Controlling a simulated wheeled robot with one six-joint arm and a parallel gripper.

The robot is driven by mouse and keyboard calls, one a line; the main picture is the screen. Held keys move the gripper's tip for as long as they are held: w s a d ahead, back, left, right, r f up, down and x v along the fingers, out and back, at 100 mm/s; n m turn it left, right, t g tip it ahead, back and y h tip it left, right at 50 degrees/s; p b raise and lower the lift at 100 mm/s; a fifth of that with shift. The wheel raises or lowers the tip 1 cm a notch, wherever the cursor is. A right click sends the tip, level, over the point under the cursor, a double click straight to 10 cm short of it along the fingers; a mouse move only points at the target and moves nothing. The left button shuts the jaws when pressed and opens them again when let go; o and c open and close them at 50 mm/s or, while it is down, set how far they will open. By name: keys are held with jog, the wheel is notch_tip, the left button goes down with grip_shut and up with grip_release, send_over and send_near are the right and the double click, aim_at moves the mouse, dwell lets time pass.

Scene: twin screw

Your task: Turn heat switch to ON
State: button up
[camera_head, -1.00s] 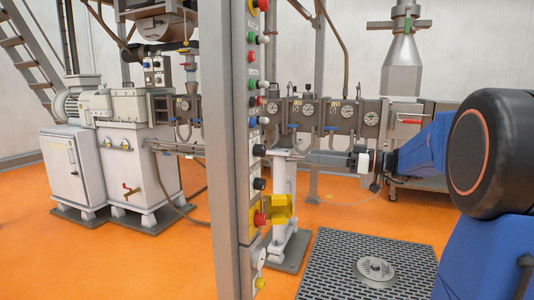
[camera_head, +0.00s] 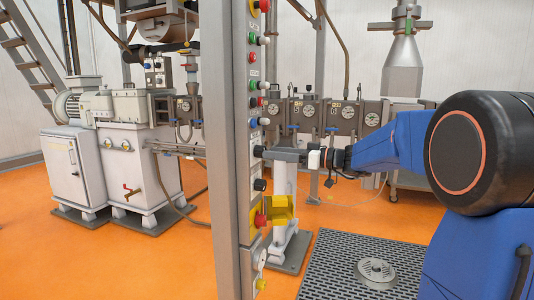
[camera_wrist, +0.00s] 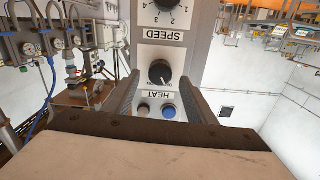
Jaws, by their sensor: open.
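The heat switch (camera_wrist: 160,73) is a round black knob above the upside-down HEAT label (camera_wrist: 153,95) in the wrist view. Small lettering beside the knob is hard to read. My gripper (camera_wrist: 161,81) is open, with one finger on each side of the knob and label. I cannot tell whether either finger touches the knob. In the head view my gripper (camera_head: 276,154) reaches from the right to the panel's side, at the black knob (camera_head: 259,151).
The control panel (camera_head: 242,100) is on a tall grey post. Below the gripper are another black knob (camera_head: 260,184) and a yellow-housed red button (camera_head: 261,220). A SPEED knob (camera_wrist: 170,5) shows at the top.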

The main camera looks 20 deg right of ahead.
aim_at(260, 152)
jog(key=shift+x, duration=1.75)
jog(key=c, duration=1)
jog(key=shift+c, duration=0.2)
jog(key=shift+m, duration=0.3)
jog(key=m, duration=1.1)
jog(key=shift+d+m, duration=0.1)
jog(key=shift+m, duration=0.2)
